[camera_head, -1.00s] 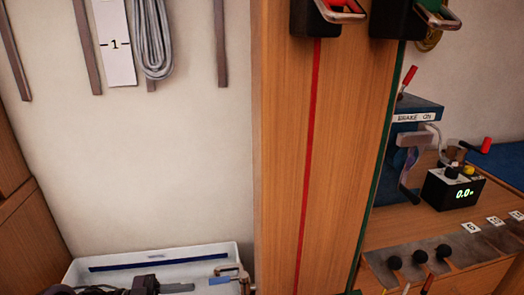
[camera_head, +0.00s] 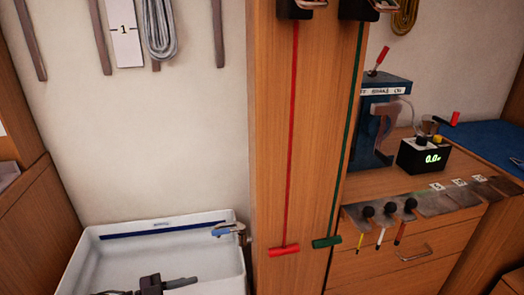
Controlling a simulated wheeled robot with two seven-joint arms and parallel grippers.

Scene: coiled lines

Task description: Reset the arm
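A dark fitting with a grey bar (camera_head: 165,284), which looks like part of my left gripper, shows at the bottom edge, over the white tray (camera_head: 100,232). Its fingers cannot be made out, so whether it is open or shut is unclear. It appears to hold nothing that I can see. My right gripper is not in view.
A wooden post (camera_head: 268,150) carries a red cord with a red handle (camera_head: 284,251) and a green cord with a green handle (camera_head: 327,242). A grey coil (camera_head: 160,30) hangs at the upper left.

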